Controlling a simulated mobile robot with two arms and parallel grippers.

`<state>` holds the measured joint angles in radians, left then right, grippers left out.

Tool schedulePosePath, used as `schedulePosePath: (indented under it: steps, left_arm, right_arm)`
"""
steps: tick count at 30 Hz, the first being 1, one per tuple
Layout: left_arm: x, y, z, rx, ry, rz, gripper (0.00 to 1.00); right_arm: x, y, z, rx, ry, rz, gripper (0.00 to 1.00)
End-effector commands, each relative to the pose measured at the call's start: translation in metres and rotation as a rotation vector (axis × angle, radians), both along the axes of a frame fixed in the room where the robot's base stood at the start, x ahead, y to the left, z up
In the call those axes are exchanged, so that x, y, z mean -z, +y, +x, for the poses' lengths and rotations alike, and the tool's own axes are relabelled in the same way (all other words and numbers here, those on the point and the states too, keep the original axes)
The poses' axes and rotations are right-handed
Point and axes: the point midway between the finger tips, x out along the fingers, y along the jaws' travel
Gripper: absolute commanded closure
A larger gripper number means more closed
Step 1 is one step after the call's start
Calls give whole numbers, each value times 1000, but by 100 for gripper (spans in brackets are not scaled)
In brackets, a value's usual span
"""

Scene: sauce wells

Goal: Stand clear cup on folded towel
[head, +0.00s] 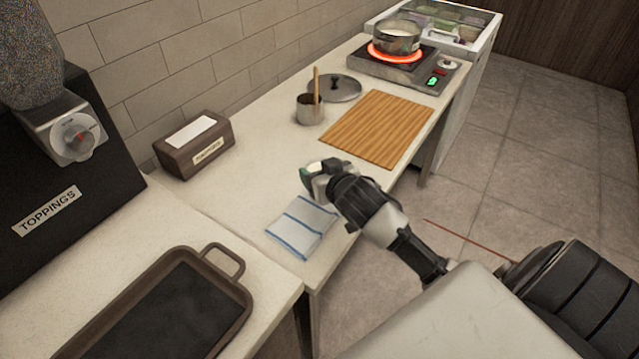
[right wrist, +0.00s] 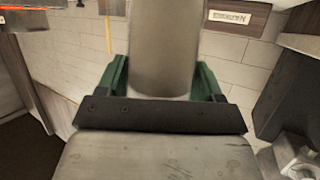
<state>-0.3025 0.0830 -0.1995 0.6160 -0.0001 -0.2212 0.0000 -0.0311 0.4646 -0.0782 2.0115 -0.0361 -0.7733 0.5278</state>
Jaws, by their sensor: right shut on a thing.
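The folded towel (head: 302,227), white with blue stripes, lies flat near the front edge of the counter in the head view. My right gripper (head: 314,174) is just beyond the towel's far edge in the picture, over the counter. In the right wrist view its green fingers (right wrist: 163,82) are shut on a greyish, see-through cylinder, which looks like the clear cup (right wrist: 166,45). In the head view the cup is mostly hidden by the gripper, and I cannot tell its height above the counter. My left gripper is not in view.
A napkin box (head: 196,146) stands by the wall. A small metal pot (head: 309,110), a lid (head: 341,88) and a wooden board (head: 377,128) lie farther back. A pan (head: 397,38) sits on a glowing burner. A dark tray (head: 232,290) is at the front left.

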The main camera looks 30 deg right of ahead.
Motion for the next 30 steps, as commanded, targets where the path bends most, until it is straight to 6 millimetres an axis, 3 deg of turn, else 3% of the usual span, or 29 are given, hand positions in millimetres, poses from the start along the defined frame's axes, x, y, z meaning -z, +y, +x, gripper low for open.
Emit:
schedulePosePath:
  steps: [4,10,30]
  left_arm:
    - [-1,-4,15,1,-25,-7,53]
    - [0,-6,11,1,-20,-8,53]
    - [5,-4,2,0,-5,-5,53]
  right_arm:
    - [12,1,4,1,2,2,64]
    - [39,0,3,0,1,0,64]
    - [56,1,2,0,7,1,64]
